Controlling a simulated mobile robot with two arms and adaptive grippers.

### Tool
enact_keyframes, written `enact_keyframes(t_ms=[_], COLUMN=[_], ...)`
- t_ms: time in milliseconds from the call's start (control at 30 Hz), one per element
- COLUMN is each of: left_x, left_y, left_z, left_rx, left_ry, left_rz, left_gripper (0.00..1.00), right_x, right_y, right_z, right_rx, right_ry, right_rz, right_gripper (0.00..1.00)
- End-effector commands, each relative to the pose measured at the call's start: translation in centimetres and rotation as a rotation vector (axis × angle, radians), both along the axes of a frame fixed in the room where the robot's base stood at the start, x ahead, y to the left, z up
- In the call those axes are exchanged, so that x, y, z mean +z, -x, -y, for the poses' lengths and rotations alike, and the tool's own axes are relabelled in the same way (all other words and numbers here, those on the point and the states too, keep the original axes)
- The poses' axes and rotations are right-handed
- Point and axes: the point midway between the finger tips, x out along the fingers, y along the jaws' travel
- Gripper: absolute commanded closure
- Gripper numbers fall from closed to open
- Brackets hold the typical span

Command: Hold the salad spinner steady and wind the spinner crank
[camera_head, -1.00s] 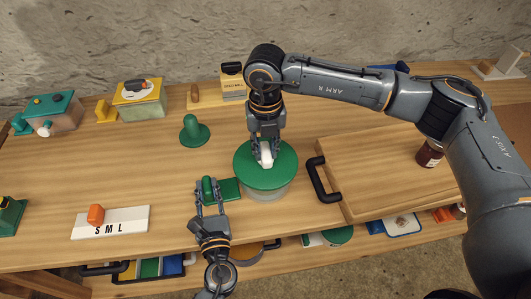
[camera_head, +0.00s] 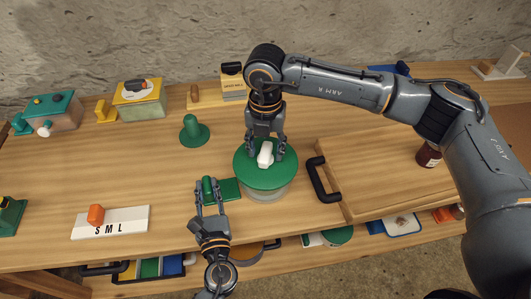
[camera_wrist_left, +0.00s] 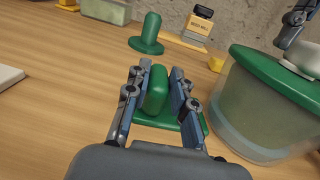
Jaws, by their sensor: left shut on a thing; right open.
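The salad spinner (camera_head: 262,187) stands on the table with a green lid and a clear bowl. It also shows at the right of the left wrist view (camera_wrist_left: 262,108). The white crank knob (camera_head: 265,154) sits on the lid. My left gripper (camera_head: 207,191) is shut on a green upright handle (camera_wrist_left: 157,90), which rises from a flat green plate (camera_head: 229,189) beside the spinner. My right gripper (camera_head: 266,147) is open, its fingers on either side of the knob and just behind it; I cannot tell whether they touch it.
A green knobbed piece (camera_head: 193,132) stands behind the left gripper. A wooden board (camera_head: 385,170) with a black handle (camera_head: 321,181) lies right of the spinner. A white S M L block (camera_head: 112,223) is at the left. A dark red jar (camera_head: 429,154) stands far right.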

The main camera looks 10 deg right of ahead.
Motion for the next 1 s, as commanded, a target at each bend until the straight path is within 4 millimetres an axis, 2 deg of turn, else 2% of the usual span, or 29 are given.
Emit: enact_keyframes(t_ms=[167,267,500,700,833,1000], left_x=[0.0,0.0,0.0,0.0,0.0,0.0], left_y=[0.0,0.0,0.0,0.0,0.0,0.0], left_z=[0.0,0.0,0.0,0.0,0.0,0.0], left_rx=[0.000,0.000,0.000,0.000,0.000,0.000], left_ry=[0.000,0.000,0.000,0.000,0.000,0.000], left_rz=[0.000,0.000,0.000,0.000,0.000,0.000], left_gripper=[1.00,1.00,1.00,1.00,1.00,1.00], right_x=[0.8,2.4,7.6,10.8,11.8,12.0], right_y=[0.0,-0.1,-0.1,-0.1,0.0,0.0], right_z=[0.0,0.0,-0.1,0.0,0.0,0.0], right_rx=[0.000,0.001,0.000,-0.001,-0.001,-0.001], right_ry=[-0.001,-0.001,-0.002,0.000,0.000,0.000], right_rz=[0.001,0.005,0.004,0.002,0.000,0.000], right_gripper=[0.50,0.50,0.50,0.50,0.50,0.50])
